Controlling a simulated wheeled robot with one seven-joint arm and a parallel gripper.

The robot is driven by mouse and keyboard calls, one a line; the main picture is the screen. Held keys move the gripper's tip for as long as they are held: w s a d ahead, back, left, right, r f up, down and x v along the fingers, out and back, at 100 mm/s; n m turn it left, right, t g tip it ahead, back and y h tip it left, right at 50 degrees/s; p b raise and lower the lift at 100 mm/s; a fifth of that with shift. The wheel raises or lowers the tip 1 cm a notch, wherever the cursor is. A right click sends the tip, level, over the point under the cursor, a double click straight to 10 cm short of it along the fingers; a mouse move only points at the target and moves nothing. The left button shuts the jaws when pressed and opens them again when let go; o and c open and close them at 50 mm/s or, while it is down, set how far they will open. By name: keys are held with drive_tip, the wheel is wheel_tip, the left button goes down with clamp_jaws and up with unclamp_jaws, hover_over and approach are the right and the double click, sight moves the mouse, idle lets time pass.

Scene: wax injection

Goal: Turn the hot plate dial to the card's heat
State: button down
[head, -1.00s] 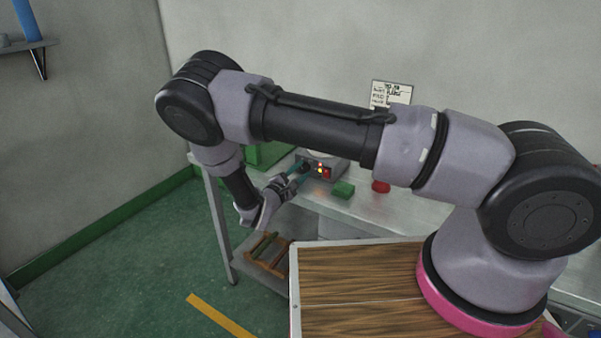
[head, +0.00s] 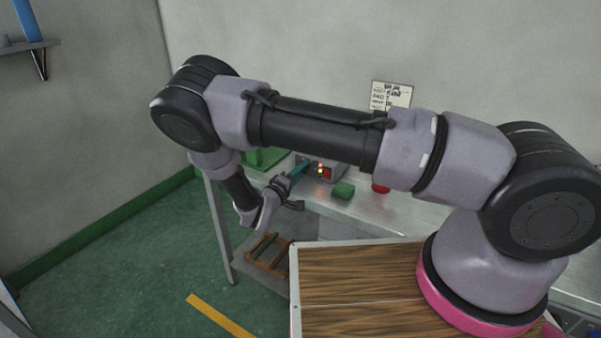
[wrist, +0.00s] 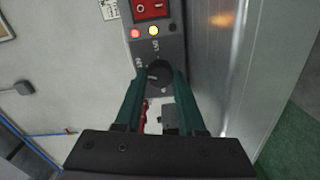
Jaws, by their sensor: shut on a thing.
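The hot plate (head: 327,163) stands on the metal bench, its front panel facing my arm. In the wrist view its dial (wrist: 158,74) is a round dark knob below lit red and yellow lamps and a red switch (wrist: 150,8). My gripper (wrist: 158,80) has its two green fingers on either side of the dial, shut on it. In the head view my gripper (head: 304,167) reaches the front panel and hides the dial. The card (head: 391,95) is on the wall behind the bench. Its writing is too small to read.
A green block (head: 343,190) and a red object (head: 380,187) are on the bench right of the hot plate. A green box (head: 262,157) stands to its left. A wooden rack (head: 268,252) is on the lower shelf.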

drive_tip(key=shift+m, duration=0.7)
drive_tip(key=c, duration=0.5)
unclamp_jaws()
drive_tip(key=shift+s+a, duration=0.1)
drive_tip(key=shift+s, duration=0.05)
drive_tip(key=v, duration=1)
drive_tip(key=shift+s+a, duration=0.15)
drive_tip(key=shift+s, duration=0.15)
